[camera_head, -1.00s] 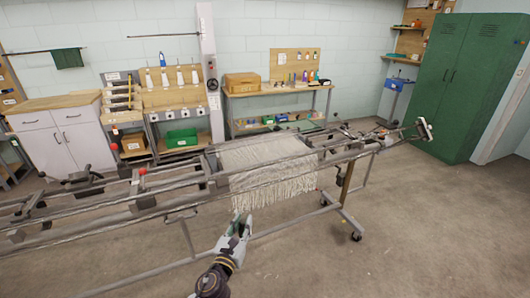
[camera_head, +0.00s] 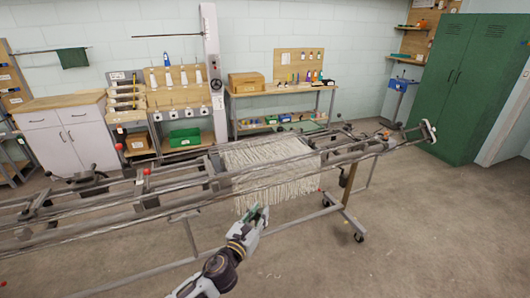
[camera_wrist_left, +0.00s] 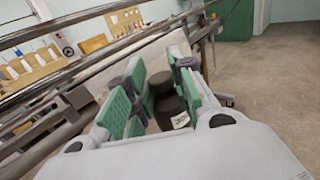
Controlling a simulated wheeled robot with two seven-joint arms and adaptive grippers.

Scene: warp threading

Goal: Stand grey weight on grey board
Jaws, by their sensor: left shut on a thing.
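My left gripper (camera_head: 257,216) is in front of the near edge of the loom, by the lower fringe of the white warp threads (camera_head: 265,170). In the left wrist view, the left gripper (camera_wrist_left: 160,88) has its green-padded fingers around a dark grey, bottle-shaped weight (camera_wrist_left: 168,103) with a white label. The weight is held between the pads, and the fingers hide part of it. I cannot pick out the grey board in either view. My right gripper is not in view.
The loom's long metal rails (camera_head: 110,215) run across the left and middle. A wheeled stand leg (camera_head: 347,222) is right of the gripper. A workbench (camera_head: 280,88) and a green cabinet (camera_head: 452,85) stand at the back. The floor at front right is clear.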

